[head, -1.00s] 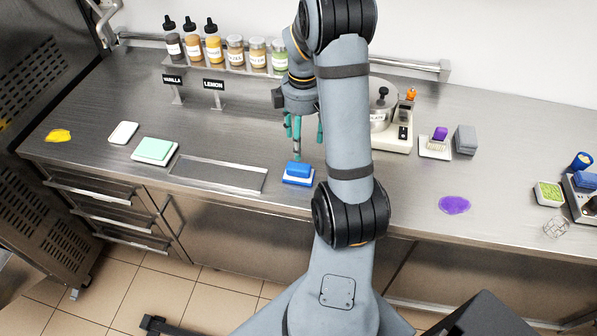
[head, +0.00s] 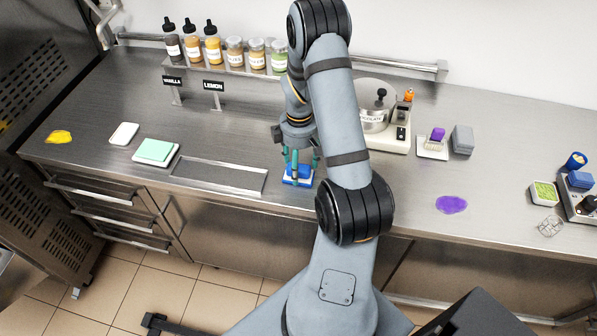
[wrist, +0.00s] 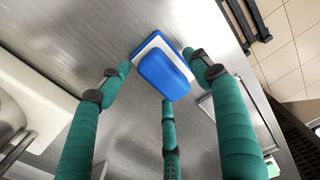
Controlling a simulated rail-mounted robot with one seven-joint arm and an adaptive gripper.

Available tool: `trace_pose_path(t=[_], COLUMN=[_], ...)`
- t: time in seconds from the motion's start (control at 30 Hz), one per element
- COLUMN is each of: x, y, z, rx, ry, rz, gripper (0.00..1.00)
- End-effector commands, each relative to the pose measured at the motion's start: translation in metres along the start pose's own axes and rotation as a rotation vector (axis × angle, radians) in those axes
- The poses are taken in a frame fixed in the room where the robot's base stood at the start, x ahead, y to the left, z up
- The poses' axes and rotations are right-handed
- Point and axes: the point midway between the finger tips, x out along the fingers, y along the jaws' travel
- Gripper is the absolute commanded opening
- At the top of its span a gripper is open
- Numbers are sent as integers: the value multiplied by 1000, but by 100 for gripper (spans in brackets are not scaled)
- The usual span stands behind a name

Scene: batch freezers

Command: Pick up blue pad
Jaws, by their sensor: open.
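The blue pad (head: 298,171) lies on a white and blue tray (head: 288,182) near the counter's front edge. In the wrist view the blue pad (wrist: 163,76) shows whole, with the tray's white and blue rim (wrist: 152,43) around part of it. My gripper (head: 300,168) is open, its green fingers pointing down over the pad. In the wrist view the three fingers of my gripper (wrist: 160,85) are spread around the pad, with nothing held between them. I cannot tell whether any finger touches the pad.
A recessed metal tray (head: 218,177) lies left of the pad, then a mint pad (head: 154,150) on a white tray. The chocolate pot (head: 376,113) on its base stands behind right. A purple spill (head: 451,204) lies to the right. A bottle shelf (head: 220,68) stands behind.

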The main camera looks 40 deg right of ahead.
Motion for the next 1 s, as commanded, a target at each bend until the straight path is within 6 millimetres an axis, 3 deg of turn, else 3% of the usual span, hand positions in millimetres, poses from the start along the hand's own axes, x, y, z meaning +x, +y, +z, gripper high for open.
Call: trace_pose_path(t=[0.13,1.0], x=[0,0], y=[0,0], z=[0,0], rx=[0,0], ry=[0,0], rz=[1,1], gripper=[62,13])
